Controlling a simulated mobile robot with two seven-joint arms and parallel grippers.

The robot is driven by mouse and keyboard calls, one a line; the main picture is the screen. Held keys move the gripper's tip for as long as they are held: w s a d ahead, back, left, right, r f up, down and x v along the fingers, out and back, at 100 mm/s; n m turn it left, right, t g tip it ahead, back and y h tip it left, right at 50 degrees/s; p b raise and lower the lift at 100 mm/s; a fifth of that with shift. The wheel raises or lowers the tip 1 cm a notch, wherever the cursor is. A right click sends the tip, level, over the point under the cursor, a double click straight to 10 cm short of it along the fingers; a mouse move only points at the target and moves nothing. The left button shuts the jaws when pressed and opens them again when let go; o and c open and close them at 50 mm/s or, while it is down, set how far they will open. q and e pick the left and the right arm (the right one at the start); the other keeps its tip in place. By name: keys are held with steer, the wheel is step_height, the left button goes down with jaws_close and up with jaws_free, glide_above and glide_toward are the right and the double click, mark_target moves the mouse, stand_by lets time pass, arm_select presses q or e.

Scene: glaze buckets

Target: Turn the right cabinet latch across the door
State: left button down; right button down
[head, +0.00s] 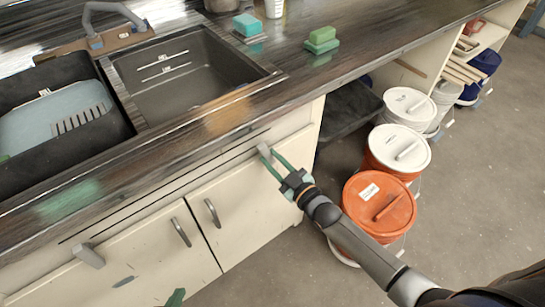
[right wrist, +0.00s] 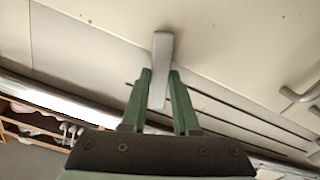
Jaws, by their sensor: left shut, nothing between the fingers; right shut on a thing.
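The right cabinet latch (head: 264,151) is a short grey bar at the top of the right door (head: 243,200) under the counter. My right gripper (head: 268,157) reaches it from the lower right with its green fingers closed on it. In the right wrist view the latch (right wrist: 163,50) stands between the two fingertips (right wrist: 160,78), its end sticking out past them. I cannot tell its exact angle to the door edge. The left latch (head: 88,256) is a similar grey bar at the left door's top edge. Only a green tip of my left gripper (head: 175,298) shows at the bottom edge.
The doors have two curved handles (head: 212,213) (head: 180,232). Above are the dark counter (head: 370,30) and sink (head: 190,80), with sponges (head: 320,40). Lidded buckets, one orange (head: 385,190), stand right of the cabinet beside my right arm.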

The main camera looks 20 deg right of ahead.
arm_select(q)
steer(key=shift+s+a+r+p, duration=0.1)
steer(key=shift+s+r+p, duration=0.05)
steer(key=shift+s+p, duration=0.2)
arm_select(e)
steer(key=shift+m, duration=1.9)
arm_select(q)
steer(key=shift+w+r, duration=0.1)
steer(key=shift+w, duration=0.15)
arm_select(e)
steer(key=c, duration=0.7)
jaws_free()
steer(key=shift+o, duration=0.2)
steer(key=shift+s+d, duration=0.15)
steer(key=shift+s, duration=0.4)
arm_select(q)
steer(key=shift+s+a+p, duration=0.35)
steer(key=shift+s+p, duration=0.05)
steer(key=shift+p, duration=0.1)
arm_select(e)
steer(key=v, duration=1.1)
steer(key=shift+s, duration=0.2)
arm_select(q)
steer(key=shift+w+d+r, duration=0.1)
steer(key=shift+w+r, duration=0.1)
steer(key=shift+r, duration=0.2)
